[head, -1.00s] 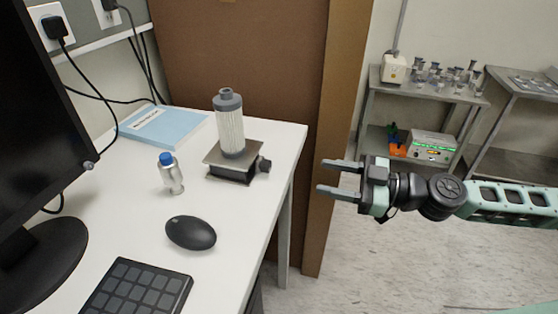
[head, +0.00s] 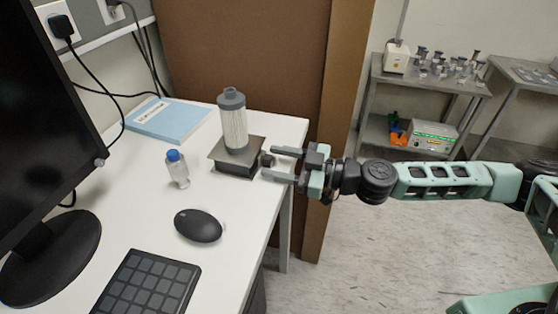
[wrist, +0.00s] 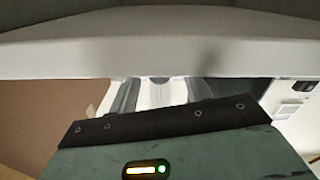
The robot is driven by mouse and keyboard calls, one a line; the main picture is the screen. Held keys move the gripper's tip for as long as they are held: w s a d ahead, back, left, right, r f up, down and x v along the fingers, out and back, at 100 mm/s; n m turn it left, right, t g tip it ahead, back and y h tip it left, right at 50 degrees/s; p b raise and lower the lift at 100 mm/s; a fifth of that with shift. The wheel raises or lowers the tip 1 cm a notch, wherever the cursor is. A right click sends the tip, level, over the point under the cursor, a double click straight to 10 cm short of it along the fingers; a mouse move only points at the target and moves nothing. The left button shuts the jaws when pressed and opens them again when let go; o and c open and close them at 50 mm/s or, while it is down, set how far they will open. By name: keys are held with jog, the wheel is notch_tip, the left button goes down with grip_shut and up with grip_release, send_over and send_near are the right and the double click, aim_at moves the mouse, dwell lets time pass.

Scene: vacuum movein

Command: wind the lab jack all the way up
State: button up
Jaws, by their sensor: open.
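The lab jack (head: 224,166) stands low on the white desk near its right edge, with its dark knob (head: 267,160) on the right side. A grey filter cartridge (head: 234,125) stands upright on the jack's top plate. My gripper (head: 274,164) is open, its two fingers pointing left at the knob. In the head view the fingertips lie on either side of the knob; I cannot tell whether they touch it. In the wrist view a pale band, blurred, crosses the picture, and the knob cannot be made out.
On the white desk (head: 130,215) are a blue-capped bottle (head: 178,170), a black mouse (head: 198,225), a keypad (head: 148,290), a blue book (head: 168,119) and a monitor (head: 40,120). A brown panel (head: 235,55) stands behind. Metal carts (head: 420,85) stand at the back right.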

jog(key=c, duration=1)
jog(key=shift+f+m+b, duration=0.15)
jog(key=shift+m+b, duration=0.6)
jog(key=shift+m, duration=0.15)
jog(key=m+b, duration=0.1)
jog(key=m, duration=0.2)
jog(key=o, duration=1)
jog(key=b+v, duration=0.4)
jog(key=v, duration=1.3)
jog(key=shift+d+r, duration=0.2)
